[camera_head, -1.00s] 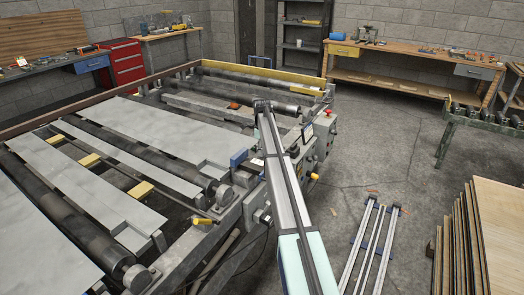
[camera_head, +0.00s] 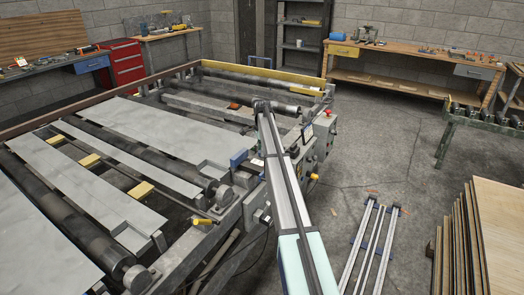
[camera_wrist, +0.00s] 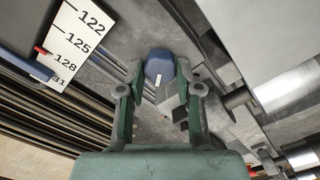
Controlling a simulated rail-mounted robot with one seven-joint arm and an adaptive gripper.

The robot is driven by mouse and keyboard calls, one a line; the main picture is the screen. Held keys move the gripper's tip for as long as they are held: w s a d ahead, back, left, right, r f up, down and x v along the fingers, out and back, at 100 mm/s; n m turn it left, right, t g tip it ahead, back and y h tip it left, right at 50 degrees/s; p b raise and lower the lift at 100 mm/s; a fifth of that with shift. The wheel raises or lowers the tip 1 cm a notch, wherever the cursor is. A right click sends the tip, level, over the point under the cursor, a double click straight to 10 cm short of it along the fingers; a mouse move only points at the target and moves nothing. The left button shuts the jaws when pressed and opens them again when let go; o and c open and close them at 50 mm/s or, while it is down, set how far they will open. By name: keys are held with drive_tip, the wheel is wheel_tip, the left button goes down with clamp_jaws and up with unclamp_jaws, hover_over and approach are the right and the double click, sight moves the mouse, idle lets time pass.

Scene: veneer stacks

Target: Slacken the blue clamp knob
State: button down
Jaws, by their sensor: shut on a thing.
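The blue clamp knob (camera_wrist: 159,63) shows at the upper middle of the wrist view, rounded, with a small white mark on its near part. My gripper (camera_wrist: 160,76) has its two dark green fingers on either side of it and is shut on it. A grey metal block (camera_wrist: 172,100) shows just below the knob, between the fingers. In the head view my arm reaches over the near right side of the roller machine (camera_head: 225,215), and I cannot make out the knob there.
A white scale (camera_wrist: 82,40) with numbers 122 to 131 and a red pointer (camera_wrist: 41,51) lie left of the fingers. Sheets (camera_head: 160,125) lie over the machine's rollers.

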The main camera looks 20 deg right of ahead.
drive_tip(key=n, duration=1.1)
drive_tip(key=shift+a+f, duration=0.1)
drive_tip(key=n, duration=0.3)
drive_tip(key=shift+w+n, duration=0.1)
drive_tip(key=shift+n, duration=0.2)
drive_tip(key=n, duration=0.3)
drive_tip(key=shift+a+n, duration=0.1)
drive_tip(key=shift+n, duration=0.2)
drive_tip(key=n, duration=0.3)
drive_tip(key=shift+n, duration=0.4)
drive_tip(key=n, duration=0.6)
drive_tip(key=shift+a+n, duration=0.15)
drive_tip(key=shift+n, duration=0.15)
